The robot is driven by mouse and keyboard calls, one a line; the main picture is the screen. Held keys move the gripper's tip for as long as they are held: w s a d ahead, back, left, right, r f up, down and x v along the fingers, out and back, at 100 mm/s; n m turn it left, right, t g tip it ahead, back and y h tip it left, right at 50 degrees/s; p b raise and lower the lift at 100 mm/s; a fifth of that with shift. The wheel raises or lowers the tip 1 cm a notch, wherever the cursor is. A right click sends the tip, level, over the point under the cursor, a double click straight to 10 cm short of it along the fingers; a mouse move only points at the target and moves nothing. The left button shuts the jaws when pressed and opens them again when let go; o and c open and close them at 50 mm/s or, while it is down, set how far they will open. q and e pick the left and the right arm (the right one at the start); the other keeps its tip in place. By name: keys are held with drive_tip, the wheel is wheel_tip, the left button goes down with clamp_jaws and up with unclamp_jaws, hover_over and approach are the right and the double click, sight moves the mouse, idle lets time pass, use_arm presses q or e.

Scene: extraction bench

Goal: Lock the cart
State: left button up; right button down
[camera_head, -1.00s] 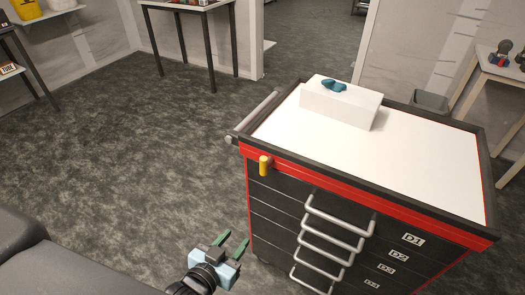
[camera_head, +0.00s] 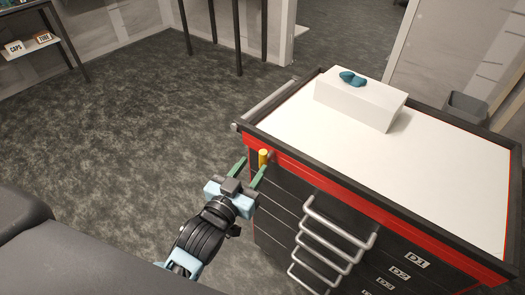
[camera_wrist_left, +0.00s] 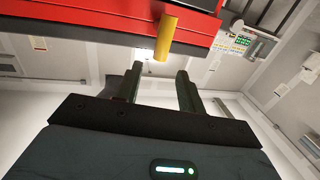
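The cart (camera_head: 380,160) is black and red with a white top, and stands at the right in the head view. A yellow knob-like lock piece (camera_head: 264,157) sticks out at its front left corner on the red band, and it also shows in the left wrist view (camera_wrist_left: 166,36). My left gripper (camera_head: 252,170) is open and empty, close to the yellow piece. In the left wrist view its green fingers (camera_wrist_left: 160,78) point toward the yellow piece, which appears just past the fingertips. I cannot tell whether they touch. My right gripper is not in view.
A white box (camera_head: 360,103) with blue gloves (camera_head: 352,78) sits on the cart top. Several drawer handles (camera_head: 335,225) stick out from the cart front. A grey bin (camera_head: 466,107) stands behind the cart. The floor to the left (camera_head: 120,125) is clear.

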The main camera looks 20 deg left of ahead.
sight(261, 155)
use_arm(q)
drive_tip(key=w, duration=0.4)
drive_tip(key=w+d, duration=0.1)
drive_tip(key=w, duration=0.1)
drive_tip(key=shift+w, duration=0.35)
clamp_jaws()
